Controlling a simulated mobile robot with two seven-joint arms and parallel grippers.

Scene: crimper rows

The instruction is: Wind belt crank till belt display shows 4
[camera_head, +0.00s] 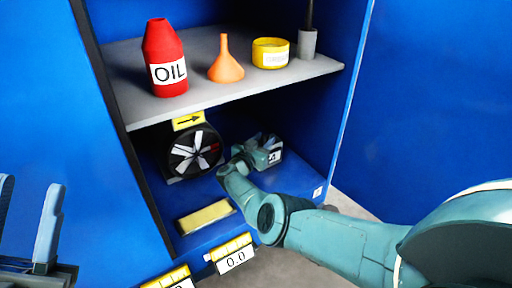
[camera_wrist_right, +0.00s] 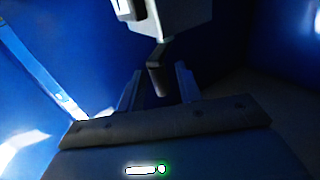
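My right gripper (camera_head: 262,150) is at a small grey-white box (camera_head: 276,155) in the lower compartment and partly covers it. In the right wrist view, a short grey crank handle (camera_wrist_right: 157,78) hangs from the white box (camera_wrist_right: 178,14). It sits between the two fingers of my right gripper (camera_wrist_right: 158,88), with dark gaps on both sides, so the gripper looks open. A display (camera_head: 236,260) at the compartment's front edge reads 0.0; its yellow label is too small to read. My left gripper (camera_head: 28,225) is open and empty at the far left.
A black spoked wheel (camera_head: 194,150) under a yellow arrow sign (camera_head: 188,121) stands left of the box. A yellow block (camera_head: 205,216) lies in front. A second display (camera_head: 170,281) is cut off. The shelf (camera_head: 200,105) above holds a red oil bottle (camera_head: 164,60), funnel (camera_head: 226,65) and yellow tin (camera_head: 270,53).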

